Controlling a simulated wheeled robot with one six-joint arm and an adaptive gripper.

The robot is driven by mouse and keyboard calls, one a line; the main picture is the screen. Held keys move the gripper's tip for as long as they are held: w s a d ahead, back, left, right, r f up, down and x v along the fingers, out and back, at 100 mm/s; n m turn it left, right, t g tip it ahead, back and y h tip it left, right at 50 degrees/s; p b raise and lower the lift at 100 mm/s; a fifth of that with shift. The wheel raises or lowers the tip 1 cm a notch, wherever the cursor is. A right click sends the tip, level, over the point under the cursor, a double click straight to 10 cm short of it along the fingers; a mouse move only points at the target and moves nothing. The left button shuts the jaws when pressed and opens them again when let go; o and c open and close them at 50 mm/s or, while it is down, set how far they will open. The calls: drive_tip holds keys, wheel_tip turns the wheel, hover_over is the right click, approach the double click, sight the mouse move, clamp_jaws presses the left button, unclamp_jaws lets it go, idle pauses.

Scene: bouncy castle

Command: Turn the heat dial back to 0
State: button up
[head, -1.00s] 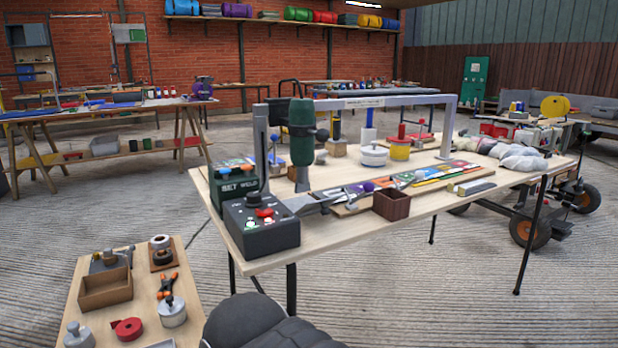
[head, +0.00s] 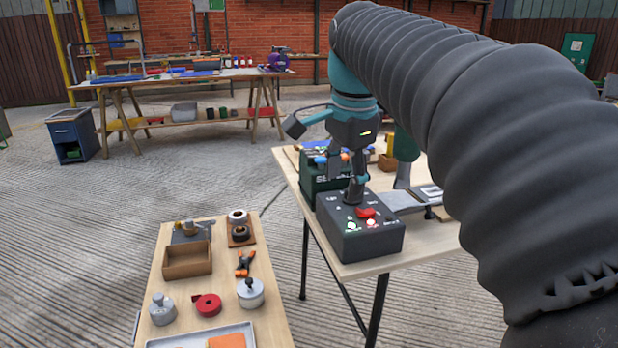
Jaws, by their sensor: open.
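A dark control box (head: 362,240) stands at the near left corner of the wooden worktable. On its top are a red knob (head: 366,212), small lit lamps and white markings too small to read. A black knob at the back of the top is mostly covered by my gripper, so its setting cannot be read. I cannot tell from the labels which knob is the heat dial. My gripper (head: 354,184) is open, pointing down over the back of the box top, with its fingertips at or just above the black knob. Contact cannot be made out.
A green set-weld box (head: 323,182) stands right behind the control box. A grey metal plate (head: 405,200) lies to its right. A lower wooden bench (head: 215,262) with a tray, jars and tape is at the left. My arm hides most of the worktable's right side.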

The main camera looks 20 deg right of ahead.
drive_tip(key=w+d+r+m+g+p, duration=0.1)
drive_tip(key=w+d+r+m+g, duration=0.1)
drive_tip(key=w+d+r+m, duration=0.7)
drive_tip(key=a+f+b, duration=0.1)
drive_tip(key=f, duration=0.4)
drive_tip(key=a+f+m+b, duration=0.1)
drive_tip(key=f, duration=0.4)
drive_tip(key=s+a+f+m+b, duration=0.1)
drive_tip(key=f+b, duration=0.1)
drive_tip(key=f, duration=0.3)
drive_tip(key=shift+a, duration=0.25)
clamp_jaws()
